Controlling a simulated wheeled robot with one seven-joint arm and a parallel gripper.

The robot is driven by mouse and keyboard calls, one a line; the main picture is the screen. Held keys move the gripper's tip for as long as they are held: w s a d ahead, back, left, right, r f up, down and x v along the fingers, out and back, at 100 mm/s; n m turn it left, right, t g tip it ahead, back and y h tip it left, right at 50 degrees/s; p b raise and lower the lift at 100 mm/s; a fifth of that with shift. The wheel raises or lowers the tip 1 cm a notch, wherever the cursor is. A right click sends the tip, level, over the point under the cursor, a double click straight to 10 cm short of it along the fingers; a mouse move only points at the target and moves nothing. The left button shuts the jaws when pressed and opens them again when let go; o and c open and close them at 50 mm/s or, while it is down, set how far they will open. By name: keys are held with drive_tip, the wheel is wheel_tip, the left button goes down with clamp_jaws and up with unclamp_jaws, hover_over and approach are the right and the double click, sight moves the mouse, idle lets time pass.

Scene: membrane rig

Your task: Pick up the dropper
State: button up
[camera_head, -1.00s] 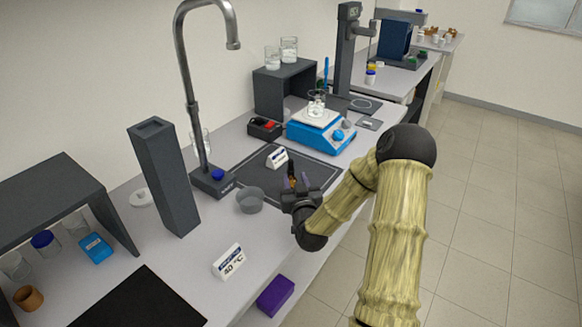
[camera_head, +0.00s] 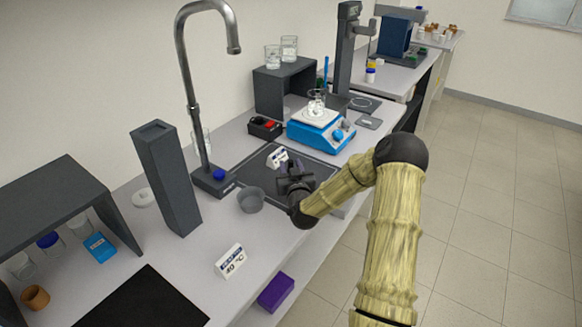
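My gripper (camera_head: 292,176) is dark and small in the picture. It is low over the dark mat (camera_head: 252,158), just right of a grey round cup (camera_head: 250,200) and beside a small white sign (camera_head: 277,158). Its fingers point away from the camera and blend with the mat, so I cannot tell whether they are open or shut. A small purple-grey patch shows at the fingertips. I cannot make out a dropper clearly; it may be hidden by my gripper.
A blue hotplate (camera_head: 321,132) with a glass beaker (camera_head: 316,103) stands behind. A metal faucet (camera_head: 190,90) and a tall grey block (camera_head: 167,180) rise at left. A 40 °C sign (camera_head: 230,261) stands near the front edge. A purple box (camera_head: 275,292) is below.

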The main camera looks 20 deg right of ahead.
idle(0.5)
drive_tip(key=c, duration=0.6)
drive_tip(key=shift+r, duration=0.1)
wheel_tip(320, 180, up, 10)
drive_tip(key=shift+f+b, duration=0.1)
drive_tip(key=shift+b, duration=0.55)
idle(0.4)
idle(0.4)
